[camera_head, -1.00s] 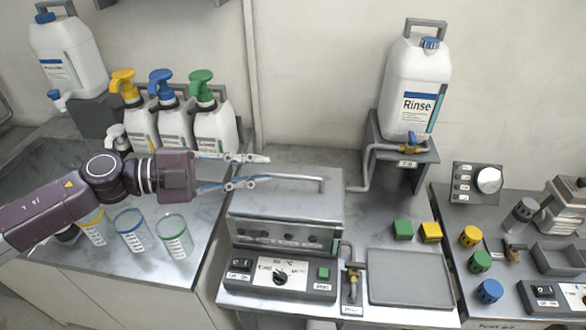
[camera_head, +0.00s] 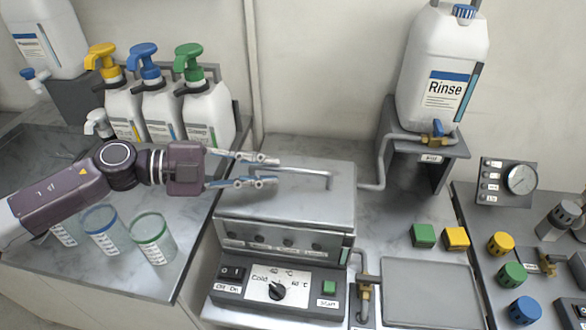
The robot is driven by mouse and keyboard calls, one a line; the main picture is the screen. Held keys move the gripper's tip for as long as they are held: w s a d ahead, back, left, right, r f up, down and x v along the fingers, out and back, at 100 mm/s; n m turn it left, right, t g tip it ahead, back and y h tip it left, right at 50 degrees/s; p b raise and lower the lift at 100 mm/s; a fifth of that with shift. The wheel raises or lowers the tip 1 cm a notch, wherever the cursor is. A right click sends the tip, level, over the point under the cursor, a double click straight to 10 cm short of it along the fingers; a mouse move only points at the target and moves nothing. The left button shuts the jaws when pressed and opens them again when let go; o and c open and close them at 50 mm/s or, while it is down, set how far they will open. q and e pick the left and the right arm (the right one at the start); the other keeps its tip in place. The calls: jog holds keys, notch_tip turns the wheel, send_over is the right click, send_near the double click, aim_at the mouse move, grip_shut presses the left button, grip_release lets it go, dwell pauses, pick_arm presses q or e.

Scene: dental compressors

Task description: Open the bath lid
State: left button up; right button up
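The bath (camera_head: 285,243) is a grey metal box with a flat lid (camera_head: 300,200) that lies shut on top. A bar handle (camera_head: 310,173) runs along the lid. My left gripper (camera_head: 274,170) comes in from the left with its two fingers apart, one behind the other. Its fingertips are at the left end of the handle, over the lid. That end of the handle is partly hidden by the fingers, and I cannot tell whether they touch it. My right gripper is not in view.
A control panel (camera_head: 278,291) with a dial is at the bath's front. Pump bottles (camera_head: 205,115) and beakers (camera_head: 152,238) stand left, near my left arm. A Rinse jug (camera_head: 440,70) stands on a raised stand behind right. A flat tray (camera_head: 432,292) lies right of the bath.

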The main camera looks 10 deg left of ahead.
aim_at(283, 170)
pick_arm(q)
jog(key=p+x, duration=0.1)
jog(key=x, duration=0.5)
jog(key=shift+c, duration=0.5)
grip_shut()
